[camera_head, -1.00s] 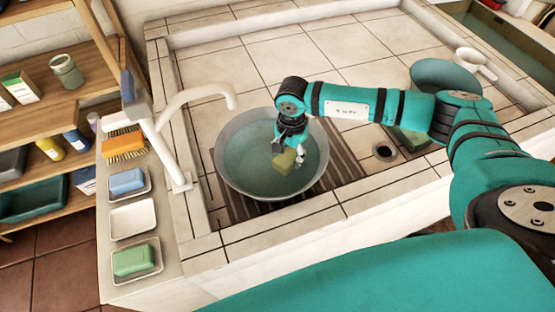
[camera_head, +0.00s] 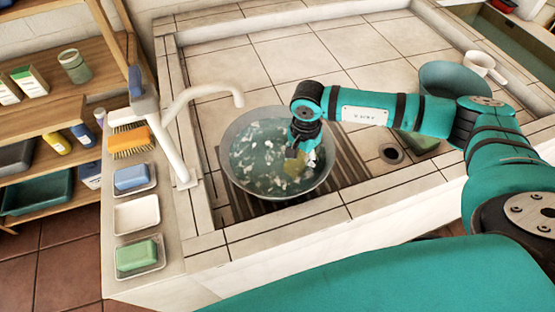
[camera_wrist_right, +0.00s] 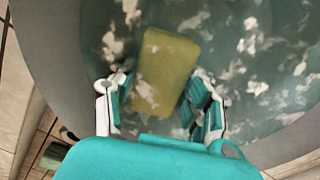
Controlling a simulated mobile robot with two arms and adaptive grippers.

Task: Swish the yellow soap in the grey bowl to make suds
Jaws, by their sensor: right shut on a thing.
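The grey bowl (camera_head: 232,180) stands on the slatted part of the basin and holds greenish water with white suds patches scattered over it. My right gripper (camera_head: 303,158) reaches down into the bowl's right side. It is shut on the yellow soap (camera_wrist_right: 165,70), which sits between the fingers in the right wrist view and is at or in the water. In the head view the soap is partly hidden by the gripper. The right gripper's fingers (camera_wrist_right: 161,105) also show in the right wrist view. My left gripper is not in view.
A white tap (camera_head: 205,92) arches towards the bowl's left rim. Left of it stand an orange brush (camera_head: 130,142), a blue soap (camera_head: 131,178), an empty white dish (camera_head: 137,214) and a green soap (camera_head: 137,256). A teal bowl (camera_head: 447,78) and white dipper (camera_head: 480,62) are at right. Tiles behind are clear.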

